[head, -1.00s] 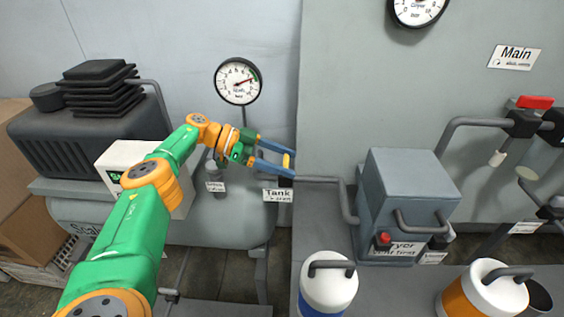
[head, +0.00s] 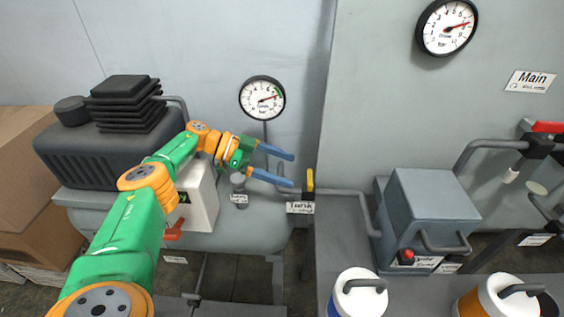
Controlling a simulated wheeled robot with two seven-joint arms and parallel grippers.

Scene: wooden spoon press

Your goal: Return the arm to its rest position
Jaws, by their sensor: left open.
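My left arm comes in from the lower left in the head view, green and orange. Its gripper (head: 291,170) has two blue fingers spread apart with nothing between them. The fingers point right, toward a yellow valve handle (head: 310,180) that stands upright on the pipe above the "Tank" label (head: 300,208). A gap shows between the fingertips and the handle. My right gripper is out of view.
A tank gauge (head: 262,98) hangs on the wall behind the gripper. A black ribbed compressor (head: 105,145) and a white box (head: 198,200) stand near my arm. A grey dryer box (head: 430,205) is at right, with canisters (head: 358,295) in front.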

